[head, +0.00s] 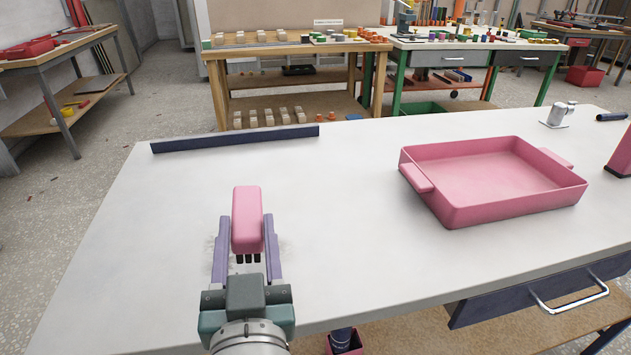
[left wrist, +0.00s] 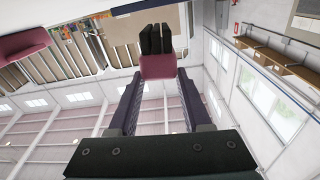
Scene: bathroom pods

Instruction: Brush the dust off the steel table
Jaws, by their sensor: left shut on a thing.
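My left gripper (head: 246,222) is shut on a pink brush (head: 247,212), with one purple finger on each side of it. The brush's black bristles (head: 247,258) show at its near end. In the left wrist view the pink brush body (left wrist: 158,67) sits between the fingers, with black bristles (left wrist: 155,38) beyond it. The pale steel table (head: 340,200) lies below. Faint grey dust (head: 286,250) shows on it beside the gripper. I cannot tell whether the bristles touch the tabletop. My right gripper is not in view.
A pink tray (head: 495,212) with handles stands on the table at right. A dark blue strip (head: 235,139) lies along the far left edge. A small metal fixture (head: 558,115) and a pink item (head: 621,158) are farther right. The table between gripper and tray is clear.

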